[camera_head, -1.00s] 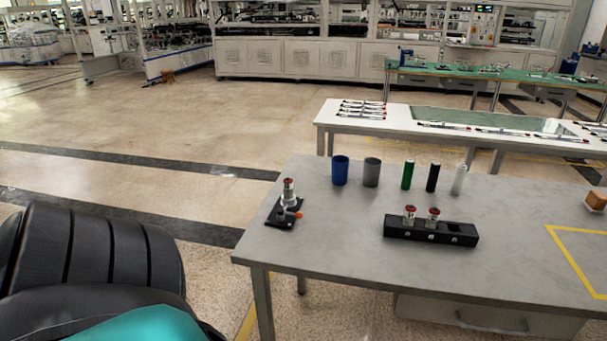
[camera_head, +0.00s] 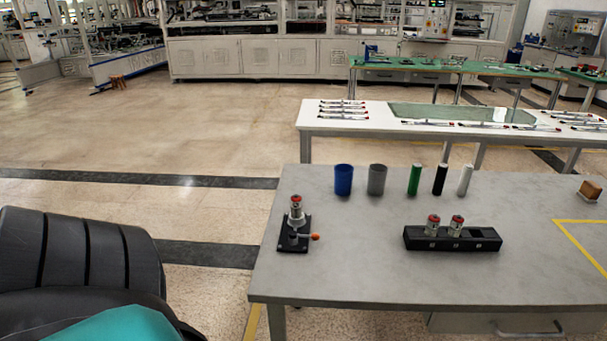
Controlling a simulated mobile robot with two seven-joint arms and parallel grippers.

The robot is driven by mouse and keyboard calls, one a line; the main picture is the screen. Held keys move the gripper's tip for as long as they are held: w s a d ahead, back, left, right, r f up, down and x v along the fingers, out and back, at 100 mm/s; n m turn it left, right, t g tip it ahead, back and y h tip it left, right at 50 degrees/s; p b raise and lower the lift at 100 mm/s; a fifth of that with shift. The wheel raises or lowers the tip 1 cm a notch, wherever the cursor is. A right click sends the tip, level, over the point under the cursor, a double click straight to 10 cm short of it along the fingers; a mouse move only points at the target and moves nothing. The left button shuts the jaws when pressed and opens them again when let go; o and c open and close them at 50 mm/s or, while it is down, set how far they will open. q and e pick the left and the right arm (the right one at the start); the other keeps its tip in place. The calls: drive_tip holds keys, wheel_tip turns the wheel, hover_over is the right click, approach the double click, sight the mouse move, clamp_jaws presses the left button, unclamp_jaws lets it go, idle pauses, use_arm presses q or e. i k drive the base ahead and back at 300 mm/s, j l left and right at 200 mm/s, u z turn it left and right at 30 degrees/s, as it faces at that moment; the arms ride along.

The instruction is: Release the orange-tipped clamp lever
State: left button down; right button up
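The clamp lever (camera_head: 315,237) has an orange tip and sticks out to the right from a small black clamp base (camera_head: 287,245) near the left edge of the grey table. A metal cylinder part with a red top (camera_head: 296,208) stands upright in the clamp. Whether the lever is tight cannot be seen. Neither of my grippers is in view.
A black holder (camera_head: 450,243) bears two red-topped metal parts (camera_head: 433,225). A blue cup (camera_head: 343,180), a grey cup (camera_head: 377,180) and green, black and white cylinders (camera_head: 414,180) stand behind. A brown block (camera_head: 590,190) lies at right. The table's front left (camera_head: 330,282) is clear.

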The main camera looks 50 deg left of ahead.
sight(293, 234)
drive_tip(key=k+j, duration=0.1)
drive_tip(key=j, duration=0.3)
drive_tip(key=k+j, duration=0.1)
drive_tip(key=j, duration=0.25)
drive_tip(key=k+j, duration=0.1)
drive_tip(key=j, duration=0.3)
drive_tip(key=k+j, duration=0.1)
drive_tip(key=j, duration=0.25)
